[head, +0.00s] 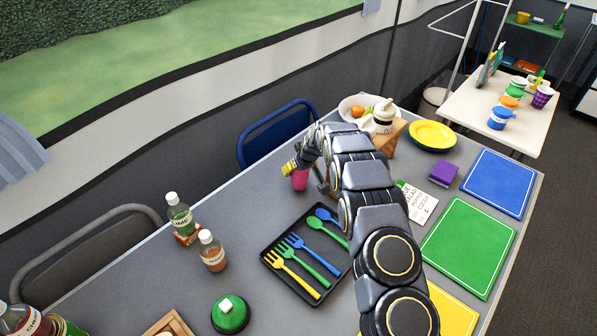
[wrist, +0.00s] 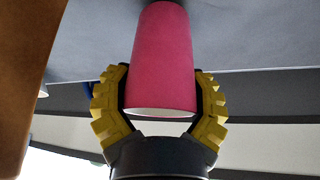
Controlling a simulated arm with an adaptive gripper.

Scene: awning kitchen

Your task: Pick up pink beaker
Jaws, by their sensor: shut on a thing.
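The pink beaker (wrist: 163,60) is between the two yellow-padded fingers of my gripper (wrist: 160,105) in the wrist view. The fingers touch it on both sides, and my gripper is shut on it. In the head view the pink beaker (head: 299,179) shows below my gripper (head: 291,168), near the far edge of the grey table. My arm hides part of the area to its right. I cannot tell whether the beaker touches the table.
A black tray (head: 268,259) with colored cutlery lies in front of the beaker. Two bottles (head: 180,216) (head: 212,251) stand to the left. A white bowl (head: 348,104) and a yellow plate (head: 432,135) are at the back right. A blue chair (head: 262,127) stands behind the table.

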